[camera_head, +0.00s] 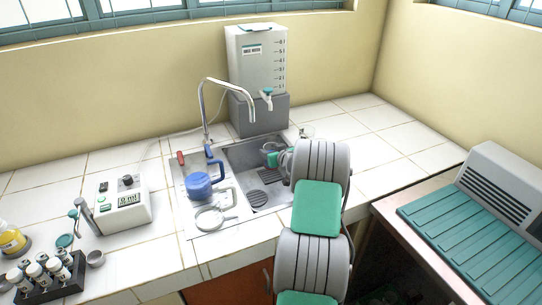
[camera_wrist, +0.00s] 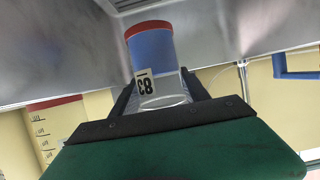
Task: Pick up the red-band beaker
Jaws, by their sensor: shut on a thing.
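In the head view my gripper (camera_head: 272,151) is over the sink basin (camera_head: 245,170), mostly hidden by my arm. The beaker is too small and covered there to make out clearly.
A curved faucet (camera_head: 204,105) stands left of my gripper. A blue vessel (camera_head: 199,186) stands on the drainboard (camera_head: 185,215). A grey-white tank (camera_head: 258,60) with a tap is behind. A meter (camera_head: 123,205) and vial rack (camera_head: 50,285) are left. The counter at back right is clear.

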